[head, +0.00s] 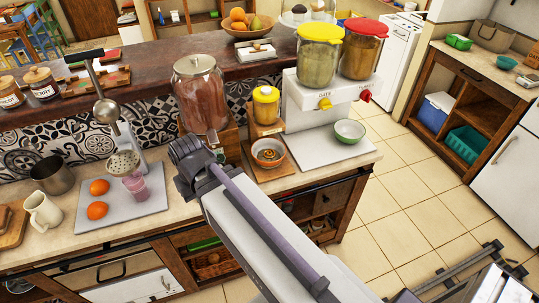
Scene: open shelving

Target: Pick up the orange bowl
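A small bowl (268,153) with an orange-brown inside and a pale rim sits on a wooden board on the counter, right of the middle of the head view. It stands upright, below the yellow-lidded jar. My arm reaches up from the bottom of the picture and ends in a dark joint left of the bowl, in front of the counter. I see no gripper fingers in this view. The bowl is not visibly touched by the arm.
A green bowl (349,131) stands on a white surface at right, beside the cereal dispenser (323,80). A glass drink dispenser (202,98) stands behind my arm. A grey board (125,205) with oranges and a juicer lies left. The tiled floor (400,200) is open.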

